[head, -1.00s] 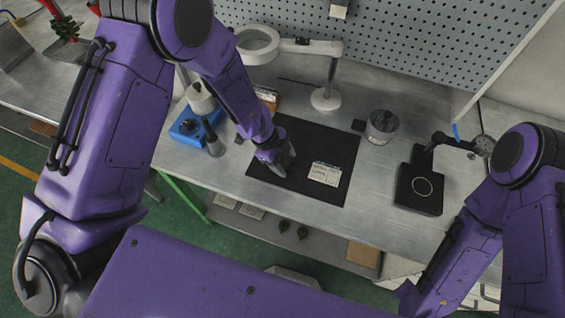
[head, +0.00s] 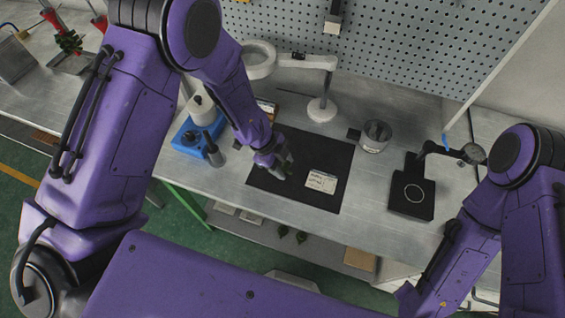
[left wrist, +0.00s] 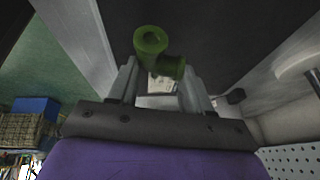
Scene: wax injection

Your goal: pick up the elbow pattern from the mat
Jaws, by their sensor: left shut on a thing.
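My left gripper (head: 284,166) is over the left part of the black mat (head: 328,152) on the steel bench. In the left wrist view, the green elbow pattern (left wrist: 152,42) sits between the fingertips of this gripper (left wrist: 159,68), which is shut on it. One round, hollow end of the elbow faces the camera and the other end points right. In the head view the elbow is mostly hidden by the gripper. I cannot tell how far it is above the mat. My right arm comes in at the lower right; its gripper is out of view.
A white label card (head: 321,181) lies on the mat, right of my left gripper. A metal cup (head: 375,136) and a black stand (head: 411,194) are to the right.

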